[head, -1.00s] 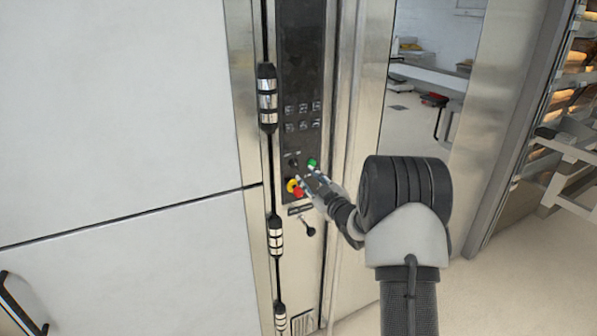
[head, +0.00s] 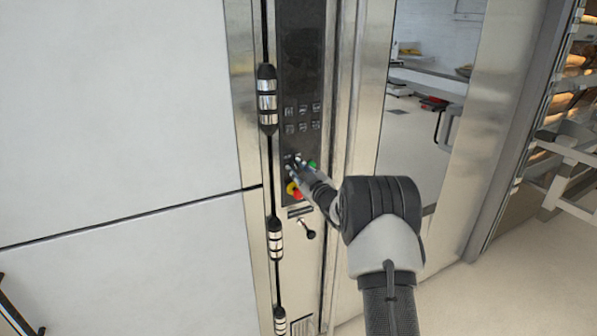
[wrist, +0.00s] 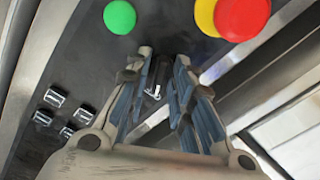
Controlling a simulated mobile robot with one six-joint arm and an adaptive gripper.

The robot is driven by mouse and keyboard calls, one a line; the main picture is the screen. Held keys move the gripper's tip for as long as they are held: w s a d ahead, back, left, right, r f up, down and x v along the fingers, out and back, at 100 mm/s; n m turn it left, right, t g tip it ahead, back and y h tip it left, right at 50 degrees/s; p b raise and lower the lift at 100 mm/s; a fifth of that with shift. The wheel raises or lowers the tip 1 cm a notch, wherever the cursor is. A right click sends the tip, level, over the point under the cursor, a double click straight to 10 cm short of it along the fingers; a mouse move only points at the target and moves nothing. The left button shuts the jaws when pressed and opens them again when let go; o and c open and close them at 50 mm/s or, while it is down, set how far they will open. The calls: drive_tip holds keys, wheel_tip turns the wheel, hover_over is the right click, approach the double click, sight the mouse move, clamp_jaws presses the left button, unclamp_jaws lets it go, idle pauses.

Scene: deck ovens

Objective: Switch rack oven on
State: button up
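The rack oven's dark control panel (head: 301,70) stands upright in the middle of the head view. Its small switch (wrist: 154,92) shows in the wrist view between my fingers, with a pale mark on it. My gripper (head: 293,165) is at the lower panel and covers much of the switch area. In the wrist view my gripper (wrist: 160,65) is open, one finger on each side of the switch. Contact cannot be told. A green button (wrist: 119,17), a red button (wrist: 243,17) and a yellow ring (wrist: 207,16) sit beyond the fingertips.
Several small keys (head: 303,118) sit above my gripper, and a dark-knobbed lever (head: 310,234) below it. A hinge column (head: 267,95) and white panels (head: 115,110) stand left. A glass door (head: 420,130) and a rack with bread (head: 570,150) are right.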

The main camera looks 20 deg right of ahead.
clamp_jaws()
drive_tip(key=shift+m, duration=0.3)
drive_tip(key=m+p, duration=0.2)
drive_tip(key=m, duration=0.3)
drive_tip(key=m+p, duration=0.2)
drive_tip(key=m, duration=0.4)
idle(0.4)
drive_tip(key=shift+m, duration=0.3)
drive_tip(key=shift+o, duration=1.3)
unclamp_jaws()
drive_tip(key=shift+s, duration=0.1)
